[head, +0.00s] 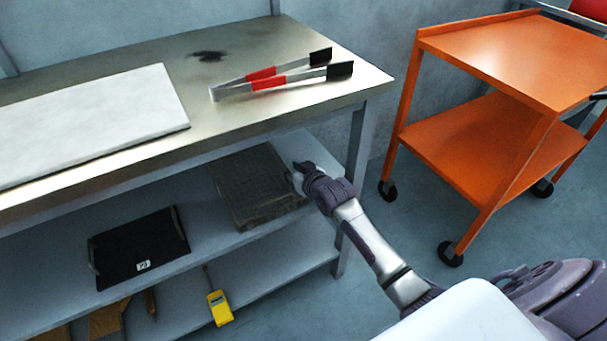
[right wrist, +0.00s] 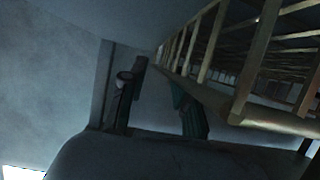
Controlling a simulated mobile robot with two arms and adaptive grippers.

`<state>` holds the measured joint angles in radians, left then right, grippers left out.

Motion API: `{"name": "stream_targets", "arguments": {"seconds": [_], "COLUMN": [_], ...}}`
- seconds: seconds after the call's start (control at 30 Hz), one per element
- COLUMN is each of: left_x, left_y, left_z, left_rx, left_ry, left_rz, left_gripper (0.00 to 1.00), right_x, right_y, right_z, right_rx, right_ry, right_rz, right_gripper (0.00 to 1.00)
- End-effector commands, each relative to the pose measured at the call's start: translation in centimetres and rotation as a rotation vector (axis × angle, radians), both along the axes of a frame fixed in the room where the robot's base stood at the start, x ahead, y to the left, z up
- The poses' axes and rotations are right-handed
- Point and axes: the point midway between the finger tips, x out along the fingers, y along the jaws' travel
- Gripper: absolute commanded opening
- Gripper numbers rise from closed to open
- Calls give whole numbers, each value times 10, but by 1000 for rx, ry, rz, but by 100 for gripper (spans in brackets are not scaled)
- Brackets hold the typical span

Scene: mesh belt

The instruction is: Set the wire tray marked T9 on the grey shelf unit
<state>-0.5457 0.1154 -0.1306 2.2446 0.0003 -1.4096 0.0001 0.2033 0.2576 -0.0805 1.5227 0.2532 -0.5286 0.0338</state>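A dark wire tray (head: 250,185) lies on the grey shelf under a steel-topped bench, near its right end. No T9 mark is readable on it. My right gripper (head: 299,175) is at the tray's right side. In the right wrist view, its two fingers (right wrist: 158,108) stand apart with nothing visible between them. The wire tray's bars (right wrist: 245,60) fill the upper right there, close to the right finger; contact cannot be told. My left gripper is out of view. I see no separate grey shelf unit; the bench has grey lower shelves (head: 205,238).
A black flat case (head: 138,252) with a small white label lies left of the tray. A yellow device (head: 219,308) is on the lowest shelf. The bench top (head: 330,92) holds a white slab (head: 90,120) and red-handled tongs (head: 265,82). An orange cart (head: 480,155) stands right.

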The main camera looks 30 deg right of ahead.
Motion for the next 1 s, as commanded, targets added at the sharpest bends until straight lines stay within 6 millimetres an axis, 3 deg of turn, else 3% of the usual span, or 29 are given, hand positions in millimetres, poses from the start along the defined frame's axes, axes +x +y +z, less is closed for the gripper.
{"name": "stream_targets", "arguments": {"seconds": [0.3,0.53,0.6,0.67,0.77,0.9,1.0], "left_x": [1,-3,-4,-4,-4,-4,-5], "left_y": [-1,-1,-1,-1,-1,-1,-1], "left_z": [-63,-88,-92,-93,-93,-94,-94], "left_rx": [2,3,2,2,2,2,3], "left_ry": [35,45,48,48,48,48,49], "left_rz": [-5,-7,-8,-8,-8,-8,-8], "left_gripper": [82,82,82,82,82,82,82], "right_x": [-63,-89,-95,-106,-140,-217,-276], "right_y": [-4,-5,-3,2,18,47,61], "right_z": [28,38,33,19,-24,-101,-146], "right_rx": [-1,-1,-2,-8,-27,-65,-94], "right_ry": [2,1,18,59,193,458,642], "right_rz": [0,0,2,6,22,56,76], "right_gripper": [31,31,31,31,31,31,31]}}
